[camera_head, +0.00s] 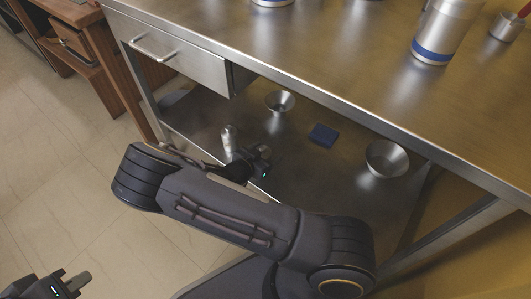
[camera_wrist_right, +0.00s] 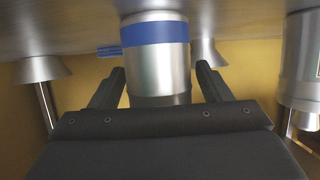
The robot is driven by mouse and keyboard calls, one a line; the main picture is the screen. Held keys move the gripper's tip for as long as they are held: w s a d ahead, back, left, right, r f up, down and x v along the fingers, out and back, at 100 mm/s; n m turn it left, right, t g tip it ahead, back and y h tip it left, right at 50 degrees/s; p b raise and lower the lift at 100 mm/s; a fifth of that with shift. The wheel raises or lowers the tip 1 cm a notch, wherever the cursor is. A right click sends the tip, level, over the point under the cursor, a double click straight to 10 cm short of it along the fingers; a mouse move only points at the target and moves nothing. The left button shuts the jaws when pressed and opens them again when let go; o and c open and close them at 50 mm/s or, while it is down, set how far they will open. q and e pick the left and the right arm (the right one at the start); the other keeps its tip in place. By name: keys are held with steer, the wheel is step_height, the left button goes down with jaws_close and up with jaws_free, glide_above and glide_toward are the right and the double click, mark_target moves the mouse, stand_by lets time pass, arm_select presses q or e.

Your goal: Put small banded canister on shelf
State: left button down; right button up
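The small banded canister (camera_wrist_right: 155,60) shows in the right wrist view, steel with a blue band, standing on the lower shelf (camera_wrist_right: 90,10), which appears at the top of that view. My right gripper (camera_wrist_right: 161,70) is open, with one finger on each side of the canister and a gap at the right finger. My right arm reaches under the table to the shelf (camera_head: 335,185) in the head view, with the gripper (camera_head: 262,160) partly showing; the banded canister is hidden there. My left gripper (camera_head: 75,285) is at the lower left corner, away from the shelf; its opening is unclear.
The shelf also holds a plain canister (camera_head: 228,141), a blue box (camera_head: 323,135) and two flared bowls (camera_head: 280,102) (camera_head: 386,158). Above is the steel tabletop (camera_head: 330,55) with a larger blue-banded canister (camera_head: 440,35) and a drawer (camera_head: 165,50). The tabletop edge overhangs my arm.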

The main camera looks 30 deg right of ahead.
steer(key=shift+r, duration=0.1)
steer(key=shift+a+r+p, duration=0.15)
steer(key=shift+r+p, duration=0.05)
steer(key=shift+p, duration=0.1)
steer(key=p+v, duration=0.4)
steer(key=v, duration=0.7)
steer(key=shift+s+a, duration=0.2)
steer(key=shift+a, duration=0.1)
